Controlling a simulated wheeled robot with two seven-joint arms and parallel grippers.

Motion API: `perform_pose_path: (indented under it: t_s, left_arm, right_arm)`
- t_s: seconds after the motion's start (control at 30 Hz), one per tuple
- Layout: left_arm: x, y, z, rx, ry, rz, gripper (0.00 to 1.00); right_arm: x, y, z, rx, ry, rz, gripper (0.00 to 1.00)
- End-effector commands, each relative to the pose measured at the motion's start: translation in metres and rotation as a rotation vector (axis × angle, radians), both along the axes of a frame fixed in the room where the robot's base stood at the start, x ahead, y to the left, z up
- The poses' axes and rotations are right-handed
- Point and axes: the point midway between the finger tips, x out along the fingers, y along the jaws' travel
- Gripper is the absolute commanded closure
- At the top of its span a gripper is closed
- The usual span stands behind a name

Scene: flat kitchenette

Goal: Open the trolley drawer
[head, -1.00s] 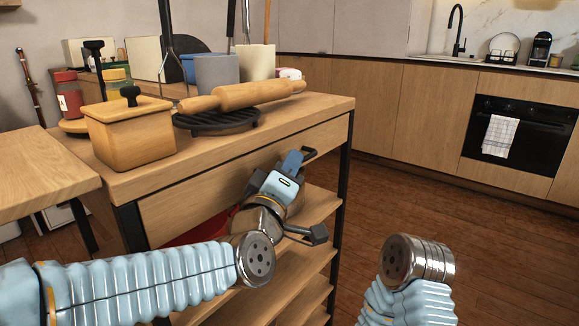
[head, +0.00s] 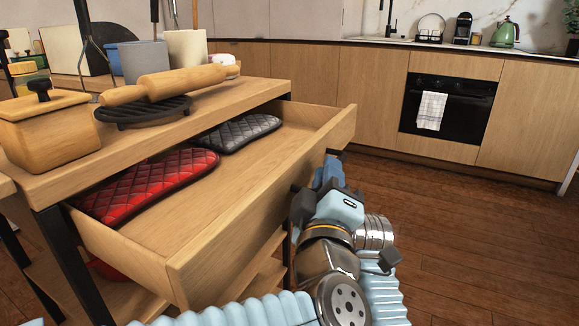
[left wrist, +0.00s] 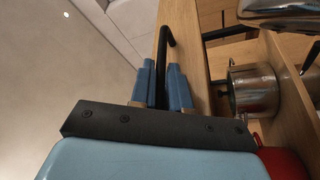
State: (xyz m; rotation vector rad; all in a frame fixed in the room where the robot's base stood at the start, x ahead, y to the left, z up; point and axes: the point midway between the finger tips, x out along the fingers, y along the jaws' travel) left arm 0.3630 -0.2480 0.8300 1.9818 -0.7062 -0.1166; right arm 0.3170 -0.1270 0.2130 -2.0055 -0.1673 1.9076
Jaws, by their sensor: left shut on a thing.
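The trolley drawer (head: 235,185) stands pulled well out of the wooden trolley (head: 60,190) in the head view. A red quilted mitt (head: 150,184) and a grey quilted mitt (head: 238,132) lie inside it. My left gripper (head: 330,172) is at the outer face of the drawer front. The left wrist view shows its two blue fingers (left wrist: 164,88) on either side of the black drawer handle (left wrist: 165,45), shut on it. In the head view the handle is mostly hidden by the gripper. My right gripper is not in view; part of my right arm shows behind the left wrist.
A rolling pin (head: 165,84) lies on a black trivet (head: 140,112) on the trolley top, beside a wooden box (head: 48,135). A metal pot (left wrist: 252,90) stands on a shelf below. Open floor (head: 450,225) lies between trolley and oven (head: 450,108).

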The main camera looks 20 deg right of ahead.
Motion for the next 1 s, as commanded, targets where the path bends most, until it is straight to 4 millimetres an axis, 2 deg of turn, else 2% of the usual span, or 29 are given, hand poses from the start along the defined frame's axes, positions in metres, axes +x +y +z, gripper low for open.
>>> perform_pose_path:
  t_s: [0.1, 0.3, 0.77, 0.8, 0.83, 1.0]
  left_arm:
    - [-0.016, -0.012, -0.002, 0.003, 0.002, -0.004, 1.0]
    - [-0.029, -0.023, -0.002, 0.003, 0.002, -0.001, 1.0]
    - [-0.033, -0.026, -0.002, 0.003, 0.002, -0.002, 1.0]
    - [-0.033, -0.026, -0.002, 0.003, 0.002, -0.001, 0.81]
    - [-0.033, -0.026, -0.002, 0.003, 0.002, -0.001, 0.78]
    - [-0.032, -0.026, -0.001, 0.002, 0.001, -0.001, 0.78]
  right_arm:
    - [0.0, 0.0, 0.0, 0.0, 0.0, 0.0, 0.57]
    - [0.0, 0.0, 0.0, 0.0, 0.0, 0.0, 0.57]
    - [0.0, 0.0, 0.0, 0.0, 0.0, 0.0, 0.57]
    - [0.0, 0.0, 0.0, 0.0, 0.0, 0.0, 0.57]
    - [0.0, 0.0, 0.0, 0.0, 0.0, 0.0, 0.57]
    - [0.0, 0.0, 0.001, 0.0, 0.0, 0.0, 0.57]
